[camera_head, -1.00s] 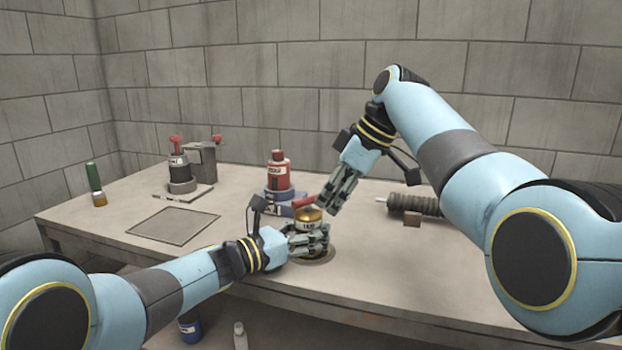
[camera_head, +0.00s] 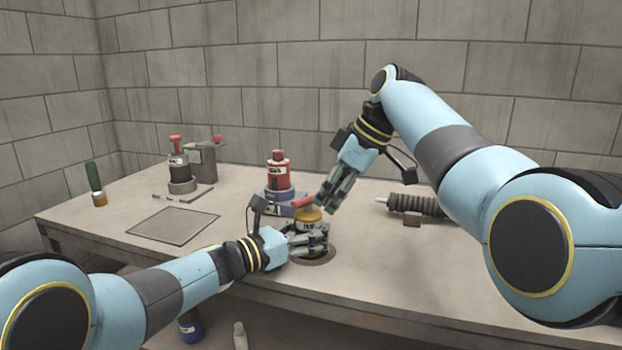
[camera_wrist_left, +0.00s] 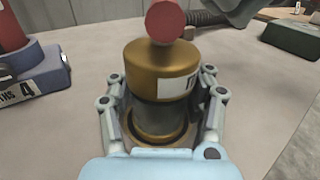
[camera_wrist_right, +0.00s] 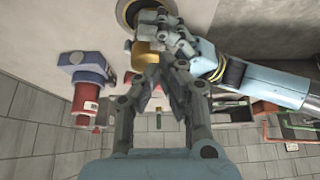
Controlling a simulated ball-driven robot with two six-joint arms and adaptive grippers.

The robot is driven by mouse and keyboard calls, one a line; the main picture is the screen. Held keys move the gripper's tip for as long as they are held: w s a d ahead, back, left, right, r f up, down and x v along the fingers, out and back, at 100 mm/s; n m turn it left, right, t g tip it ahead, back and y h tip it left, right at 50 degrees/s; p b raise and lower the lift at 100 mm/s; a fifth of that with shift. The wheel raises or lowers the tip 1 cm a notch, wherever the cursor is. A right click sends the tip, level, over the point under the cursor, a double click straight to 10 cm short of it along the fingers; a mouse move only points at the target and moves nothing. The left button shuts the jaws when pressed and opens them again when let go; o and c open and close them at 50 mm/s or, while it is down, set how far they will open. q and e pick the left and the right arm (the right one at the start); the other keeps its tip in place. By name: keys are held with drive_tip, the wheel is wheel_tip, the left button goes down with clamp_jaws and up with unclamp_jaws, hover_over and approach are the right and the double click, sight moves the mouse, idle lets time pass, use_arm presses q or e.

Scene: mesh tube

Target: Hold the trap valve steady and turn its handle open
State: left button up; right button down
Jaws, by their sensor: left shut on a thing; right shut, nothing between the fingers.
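The trap valve (camera_head: 311,216) is a brass-coloured cylinder with a white label, standing upright in a dark round base ring on the table. Its red handle (camera_head: 302,203) sticks out on top; in the left wrist view the handle's round red end (camera_wrist_left: 165,20) faces the camera. My left gripper (camera_head: 318,240) is shut around the valve body, and its fingers show on both sides in the left wrist view. My right gripper (camera_head: 326,207) is shut and empty, with its fingertips beside the handle and just above the valve. I cannot tell whether it touches the handle.
A red bottle-like valve (camera_head: 279,172) on a blue base stands behind. A dark ribbed cylinder (camera_head: 415,204) lies to the right with a small brown block. A dark square plate (camera_head: 173,226), a black red-topped valve (camera_head: 180,172) and a green-handled tool (camera_head: 95,180) are at left.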

drive_tip(key=shift+w+d, duration=0.15)
drive_tip(key=shift+w, duration=0.05)
drive_tip(key=shift+w+d, duration=0.2)
drive_tip(key=shift+w, duration=0.25)
drive_tip(key=shift+w+d, duration=0.1)
drive_tip(key=shift+w, duration=0.4)
drive_tip(key=shift+w, duration=0.3)
wheel_tip(320, 180, up, 6)
drive_tip(key=shift+d, duration=0.35)
idle(0.6)
